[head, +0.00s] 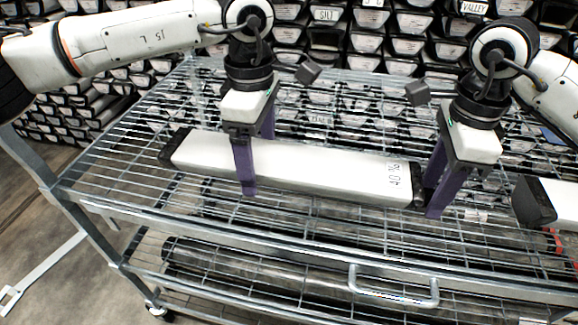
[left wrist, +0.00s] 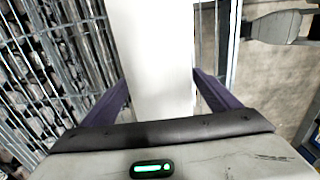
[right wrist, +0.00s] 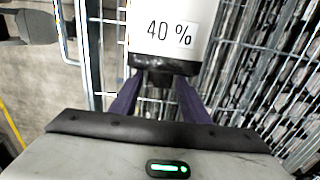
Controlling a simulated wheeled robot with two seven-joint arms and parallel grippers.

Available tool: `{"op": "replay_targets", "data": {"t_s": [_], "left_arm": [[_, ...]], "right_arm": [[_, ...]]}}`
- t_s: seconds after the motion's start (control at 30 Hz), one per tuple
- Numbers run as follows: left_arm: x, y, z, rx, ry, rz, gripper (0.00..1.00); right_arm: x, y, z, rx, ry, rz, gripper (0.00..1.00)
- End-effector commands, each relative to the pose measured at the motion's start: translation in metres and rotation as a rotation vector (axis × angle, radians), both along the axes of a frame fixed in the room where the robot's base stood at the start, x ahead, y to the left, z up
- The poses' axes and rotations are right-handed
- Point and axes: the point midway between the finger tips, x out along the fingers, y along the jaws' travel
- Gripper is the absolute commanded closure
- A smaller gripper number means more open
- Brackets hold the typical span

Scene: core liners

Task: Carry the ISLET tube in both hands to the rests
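A long white tube with black end caps (head: 310,165) lies across the wire shelf of the cart. Its right end reads "40 %", also in the right wrist view (right wrist: 172,30); I cannot read ISLET on it. My left gripper (head: 254,165) straddles the tube left of its middle, one purple finger in front and one behind. In the left wrist view (left wrist: 160,85) the fingers lie close along both sides; contact is unclear. My right gripper (head: 432,200) is at the right end cap, its fingers apart around a narrow dark piece (right wrist: 157,78) there; their grip is unclear.
Another white tube with a black cap (head: 560,202) lies at the right edge. The cart's front rail (head: 300,249) and handle (head: 394,298) are below, with a clear tube on the lower shelf (head: 240,268). Racks of labelled tubes (head: 375,42) stand behind.

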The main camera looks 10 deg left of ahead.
Motion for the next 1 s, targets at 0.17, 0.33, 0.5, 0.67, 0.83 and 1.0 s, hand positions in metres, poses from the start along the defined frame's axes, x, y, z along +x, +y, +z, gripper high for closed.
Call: {"op": "replay_targets", "data": {"t_s": [0.17, 0.33, 0.5, 0.67, 0.83, 1.0], "left_arm": [[0.0001, 0.0, 0.0004, 0.0, 0.0, 0.0, 0.48], [0.0002, 0.0, 0.0006, 0.0, -0.001, 0.0, 0.77], [0.0003, -0.0001, 0.0008, 0.0, -0.001, 0.0, 0.91], [0.0003, -0.0001, 0.0009, 0.0, -0.001, 0.0, 0.91], [0.0004, -0.0001, 0.0011, -0.001, -0.002, 0.0, 0.91], [0.0005, -0.0001, 0.0012, -0.001, -0.002, 0.0, 0.91]], "right_arm": [[0.0001, 0.0, 0.0003, 0.0, 0.0, 0.0, 0.89], [0.0001, 0.0, 0.0005, 0.0, 0.0, 0.0, 1.0], [0.0001, 0.0, 0.0006, 0.0, 0.0, 0.0, 1.0], [0.0001, 0.0, 0.0007, 0.0, 0.0, 0.0, 1.0], [0.0001, 0.0001, 0.0008, 0.001, 0.0, -0.001, 1.0], [0.0002, 0.0001, 0.0009, 0.001, 0.0, 0.0, 1.0]]}}
